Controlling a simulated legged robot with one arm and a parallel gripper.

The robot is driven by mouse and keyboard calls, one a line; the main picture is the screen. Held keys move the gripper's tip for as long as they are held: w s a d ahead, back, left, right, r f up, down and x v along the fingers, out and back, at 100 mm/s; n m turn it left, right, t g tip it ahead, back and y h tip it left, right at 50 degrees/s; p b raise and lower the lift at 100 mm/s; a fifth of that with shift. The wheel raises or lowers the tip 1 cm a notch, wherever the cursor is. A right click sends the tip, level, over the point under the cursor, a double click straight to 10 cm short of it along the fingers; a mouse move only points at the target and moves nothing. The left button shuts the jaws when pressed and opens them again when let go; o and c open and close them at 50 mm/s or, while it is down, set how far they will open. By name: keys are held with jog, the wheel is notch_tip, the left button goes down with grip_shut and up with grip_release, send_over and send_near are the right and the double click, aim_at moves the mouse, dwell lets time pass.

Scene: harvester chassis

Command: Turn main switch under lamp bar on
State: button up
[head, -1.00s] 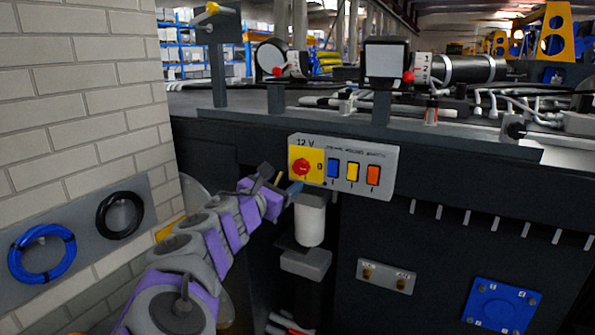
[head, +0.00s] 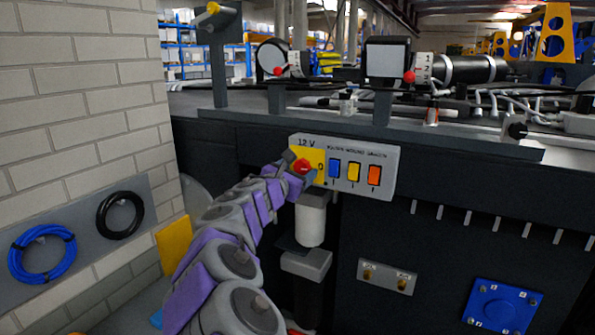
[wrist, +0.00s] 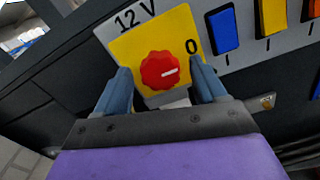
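The main switch is a red scalloped knob (wrist: 165,70) on a yellow plate (wrist: 134,46), with "12 V" above it and a "0" to its right. Its white mark points right, toward the 0 side. In the head view the red knob (head: 303,167) sits at the left end of a grey panel (head: 392,151) below the lamp bar (head: 330,121). My gripper (wrist: 162,83) is open, its blue fingers apart to the left and right of the knob's lower part. Whether they touch it I cannot tell. In the head view my gripper (head: 300,175) partly hides the yellow plate.
Blue (head: 334,168), yellow (head: 353,171) and orange (head: 374,175) rocker switches sit right of the knob. A white cylinder (head: 310,220) hangs below the panel. A brick wall (head: 80,90) with blue (head: 42,250) and black (head: 120,215) coils stands left.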

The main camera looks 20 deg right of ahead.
jog(key=c, duration=1)
jog(key=shift+o, duration=0.2)
jog(key=shift+m, duration=0.4)
jog(key=m+b, duration=0.3)
jog(key=shift+a+m, duration=0.1)
jog(key=shift+m, duration=0.3)
jog(key=m+b, duration=0.3)
jog(key=m, duration=0.1)
jog(key=shift+f+m+b, duration=0.1)
jog(key=shift+m+b, duration=0.2)
jog(key=shift+b, duration=0.05)
jog(key=m+b, duration=0.4)
jog(key=shift+f, duration=0.15)
jog(key=m+b, duration=0.4)
jog(key=shift+m, duration=0.3)
jog(key=shift+d, duration=0.2)
